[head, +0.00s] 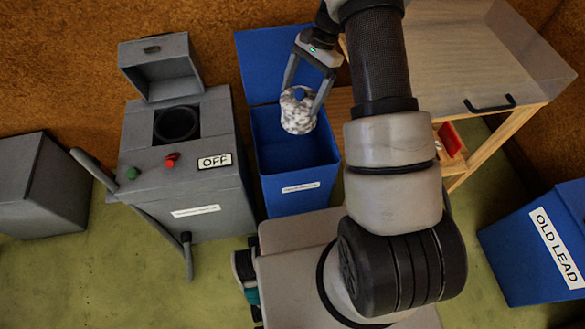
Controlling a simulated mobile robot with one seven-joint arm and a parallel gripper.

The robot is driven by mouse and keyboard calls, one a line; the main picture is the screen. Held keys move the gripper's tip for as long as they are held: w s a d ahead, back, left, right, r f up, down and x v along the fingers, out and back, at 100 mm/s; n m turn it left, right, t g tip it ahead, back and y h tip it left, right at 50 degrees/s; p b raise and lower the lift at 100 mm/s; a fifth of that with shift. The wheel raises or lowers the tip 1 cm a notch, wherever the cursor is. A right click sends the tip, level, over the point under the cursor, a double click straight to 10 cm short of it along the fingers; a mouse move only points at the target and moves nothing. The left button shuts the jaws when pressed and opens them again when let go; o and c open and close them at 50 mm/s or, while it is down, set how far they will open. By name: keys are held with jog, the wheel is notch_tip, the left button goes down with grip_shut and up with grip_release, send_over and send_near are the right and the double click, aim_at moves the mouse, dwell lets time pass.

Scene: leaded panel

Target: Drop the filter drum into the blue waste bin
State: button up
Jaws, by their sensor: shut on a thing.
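The filter drum (298,117) is a mottled white and grey cylinder with a small blue part on top. My gripper (305,92) is shut on it and holds it over the opening of the blue waste bin (300,190). The bin's blue lid (262,70) stands open at the back, and a white label is on the front. The drum's lower end overlaps the bin's interior in the view; I cannot tell its exact height relative to the rim. My arm hides part of the area right of the bin.
A grey machine (190,190) with an open top, red and green buttons and an "OFF" label stands left of the bin. A wooden table (480,60) is at right. A blue "OLD LEAD" bin (540,245) stands lower right. A grey box (40,185) is at far left.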

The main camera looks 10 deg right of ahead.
jog(key=shift+f+b, duration=1.95)
jog(key=shift+f, duration=0.9)
jog(key=o, duration=1.5)
jog(key=shift+o, duration=0.2)
jog(key=p+v, duration=0.4)
jog(key=v, duration=1.3)
jog(key=shift+r, duration=0.25)
